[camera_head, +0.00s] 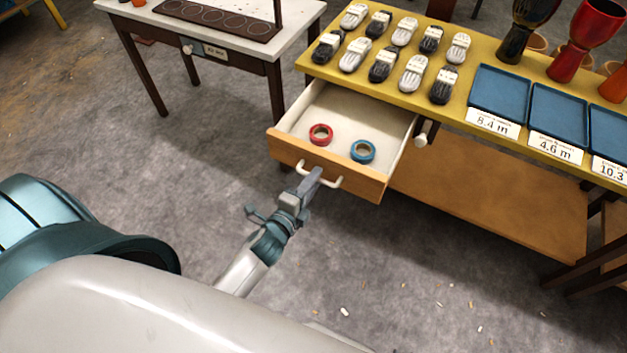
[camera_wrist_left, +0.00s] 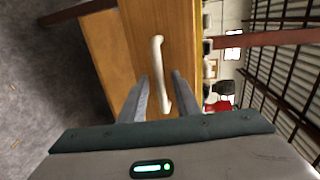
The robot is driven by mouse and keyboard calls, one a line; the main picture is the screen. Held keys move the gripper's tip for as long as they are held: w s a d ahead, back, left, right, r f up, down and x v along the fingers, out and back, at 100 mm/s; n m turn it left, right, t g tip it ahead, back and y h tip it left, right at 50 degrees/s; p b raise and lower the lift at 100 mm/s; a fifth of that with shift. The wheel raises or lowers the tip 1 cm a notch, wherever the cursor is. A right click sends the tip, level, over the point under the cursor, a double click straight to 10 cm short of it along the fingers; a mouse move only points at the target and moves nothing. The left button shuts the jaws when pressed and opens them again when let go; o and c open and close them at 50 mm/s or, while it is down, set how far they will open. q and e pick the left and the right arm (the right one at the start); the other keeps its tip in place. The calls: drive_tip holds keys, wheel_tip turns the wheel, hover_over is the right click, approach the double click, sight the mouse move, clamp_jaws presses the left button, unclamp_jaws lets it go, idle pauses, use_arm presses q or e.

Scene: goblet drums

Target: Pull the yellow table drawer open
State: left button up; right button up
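The yellow table (camera_head: 470,60) stands at the upper right in the head view. Its drawer (camera_head: 345,105) is pulled well out, showing a pale inside. The white bar handle (camera_head: 335,184) is on the drawer's wooden front; it also shows in the left wrist view (camera_wrist_left: 158,60). My left gripper (camera_head: 312,180) is at this handle. In the left wrist view its two fingers (camera_wrist_left: 160,80) stand apart on either side of the bar, with visible gaps. My right gripper is not in view.
A red tape roll (camera_head: 320,135) and a blue one (camera_head: 362,151) lie in the drawer. Shoe-like items, blue trays (camera_head: 498,95) and goblet drums (camera_head: 585,35) stand on the table. A white-topped table (camera_head: 215,25) is at upper left. Open floor lies before the drawer.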

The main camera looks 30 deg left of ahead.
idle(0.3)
